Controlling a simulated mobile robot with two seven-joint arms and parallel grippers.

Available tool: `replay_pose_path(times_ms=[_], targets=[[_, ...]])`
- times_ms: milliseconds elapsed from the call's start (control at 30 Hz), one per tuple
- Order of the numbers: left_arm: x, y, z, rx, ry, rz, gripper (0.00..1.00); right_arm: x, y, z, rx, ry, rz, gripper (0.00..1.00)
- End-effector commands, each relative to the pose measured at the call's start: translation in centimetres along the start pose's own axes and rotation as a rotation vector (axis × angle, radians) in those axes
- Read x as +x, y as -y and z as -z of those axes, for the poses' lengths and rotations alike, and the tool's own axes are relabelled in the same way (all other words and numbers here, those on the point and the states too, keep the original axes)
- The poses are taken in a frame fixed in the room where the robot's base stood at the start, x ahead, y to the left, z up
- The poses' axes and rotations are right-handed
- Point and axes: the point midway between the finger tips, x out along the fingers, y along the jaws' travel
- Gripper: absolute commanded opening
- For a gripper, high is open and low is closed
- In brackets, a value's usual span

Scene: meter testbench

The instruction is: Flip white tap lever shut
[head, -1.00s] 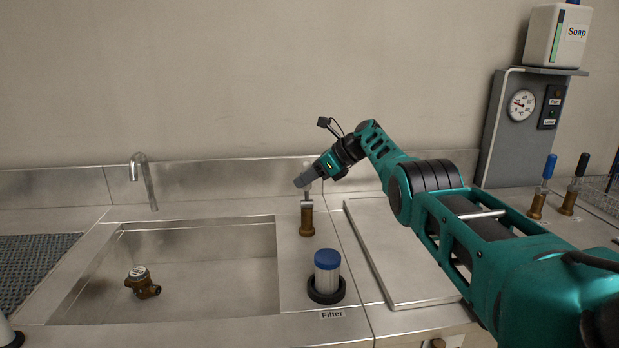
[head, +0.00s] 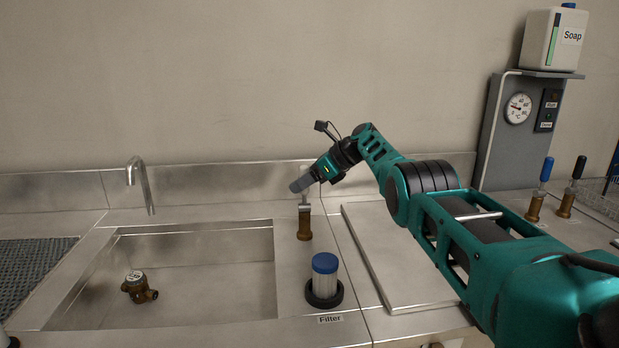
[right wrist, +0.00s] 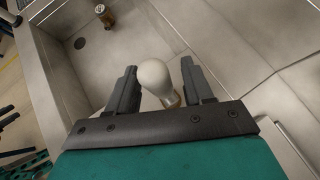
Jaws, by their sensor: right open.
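The white tap lever (right wrist: 154,78) shows in the right wrist view as a pale rounded knob between my right gripper's two dark fingers. I cannot tell whether either finger touches it. In the head view the lever is mostly hidden behind my right gripper (head: 298,184), which is open. The brass tap body (head: 304,222) stands upright below the gripper, on the counter just right of the sink. My left gripper does not show.
The sink (head: 190,270) lies left of the tap and holds a brass meter (head: 138,287). A blue-capped filter (head: 325,277) stands in front of the tap. A flat metal panel (head: 395,255) lies to the right. Blue and black levered taps stand farther right.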

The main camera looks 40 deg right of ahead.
Motion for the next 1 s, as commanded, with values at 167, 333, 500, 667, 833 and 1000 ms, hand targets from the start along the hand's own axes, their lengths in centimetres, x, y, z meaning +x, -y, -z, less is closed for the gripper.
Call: replay_pose_path(times_ms=[167, 333, 500, 667, 833, 1000], targets=[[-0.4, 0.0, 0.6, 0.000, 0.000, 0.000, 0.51, -0.7, 0.1, -0.1, 0.001, 0.000, 0.000, 0.51], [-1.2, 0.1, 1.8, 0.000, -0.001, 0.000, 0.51, -2.1, 0.1, -0.2, 0.001, 0.000, 0.002, 0.51], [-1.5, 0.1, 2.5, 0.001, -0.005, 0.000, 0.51, -4.0, 0.1, 0.0, -0.002, 0.000, 0.003, 0.51], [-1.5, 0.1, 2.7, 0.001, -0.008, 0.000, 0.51, -6.9, 0.1, 0.0, -0.001, 0.001, 0.004, 0.51], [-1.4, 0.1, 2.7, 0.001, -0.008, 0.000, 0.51, -10.2, 0.1, 0.1, -0.001, 0.000, 0.004, 0.51], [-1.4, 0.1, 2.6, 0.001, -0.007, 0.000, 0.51, -12.2, 0.0, 0.0, 0.000, 0.000, 0.001, 0.51]])
